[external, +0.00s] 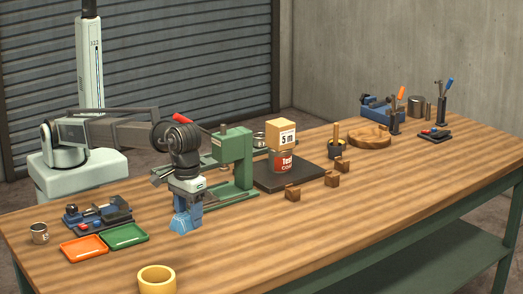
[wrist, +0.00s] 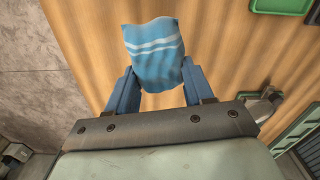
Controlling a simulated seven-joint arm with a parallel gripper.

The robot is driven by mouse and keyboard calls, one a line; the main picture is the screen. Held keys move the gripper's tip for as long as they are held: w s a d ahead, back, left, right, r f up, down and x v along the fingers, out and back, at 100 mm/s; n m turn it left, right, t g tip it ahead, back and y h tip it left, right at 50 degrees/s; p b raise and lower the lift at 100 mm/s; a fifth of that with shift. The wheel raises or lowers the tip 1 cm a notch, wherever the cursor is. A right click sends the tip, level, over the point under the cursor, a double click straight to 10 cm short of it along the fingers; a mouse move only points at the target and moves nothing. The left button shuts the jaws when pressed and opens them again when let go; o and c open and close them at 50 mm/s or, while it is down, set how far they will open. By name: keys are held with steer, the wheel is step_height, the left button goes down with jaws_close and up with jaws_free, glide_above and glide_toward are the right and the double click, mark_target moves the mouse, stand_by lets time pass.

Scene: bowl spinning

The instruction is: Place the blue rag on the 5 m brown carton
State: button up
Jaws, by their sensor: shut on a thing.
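The blue rag (wrist: 155,55) has pale stripes and is pinched between the two blue fingers of my gripper (wrist: 155,92) in the wrist view. In the external view the rag (external: 181,224) hangs below my gripper (external: 187,210), over or near the table; I cannot tell whether it touches the wood. The brown carton (external: 281,127), with a white label reading "5 m", sits on top of a red tin (external: 283,161). The tin stands on a dark plate, to the right of my gripper and farther back.
A green press-like frame (external: 235,160) stands between my gripper and the carton. Small wooden blocks (external: 331,179) lie right of the dark plate. Orange (external: 84,248) and green (external: 123,237) trays lie left of my gripper. A yellow ring (external: 157,279) is at the front. The right front tabletop is clear.

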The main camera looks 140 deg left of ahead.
steer(key=m, duration=0.1)
steer(key=s+m, duration=0.1)
steer(key=m, duration=0.1)
steer(key=shift+a+r+m, duration=0.15)
steer(key=shift+m, duration=0.15)
steer(key=s+a+r+m, duration=0.2)
steer(key=a+r+m, duration=0.2)
steer(key=a, duration=0.4)
steer(key=n, duration=0.6)
glide_toward(284, 121)
steer(key=shift+f, duration=3.15)
steer(key=shift+f, duration=0.15)
steer(key=o, duration=1)
